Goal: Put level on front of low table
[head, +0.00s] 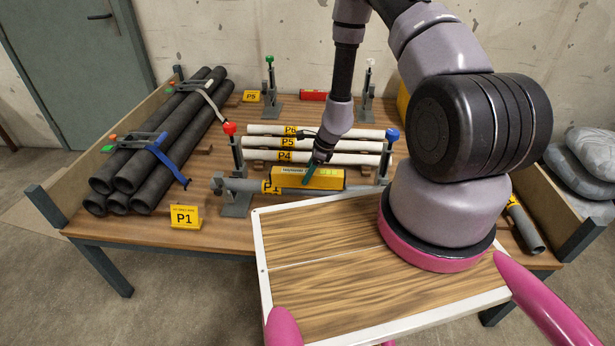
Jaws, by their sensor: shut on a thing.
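The level is a yellow bar (328,180) with a green vial window, in the middle of the head view. It lies lengthwise just above or on a grey pipe (262,187); I cannot tell if they touch. My gripper (309,172) comes down from above and is shut on the level near its middle; the fingertips are small and partly hidden. The low table (215,223) has a brown wooden top, and its front edge runs to the left below a yellow P1 sign (185,216).
Dark pipes (165,150) are strapped in a stack at the left. White pipes (265,142) lie behind the level.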

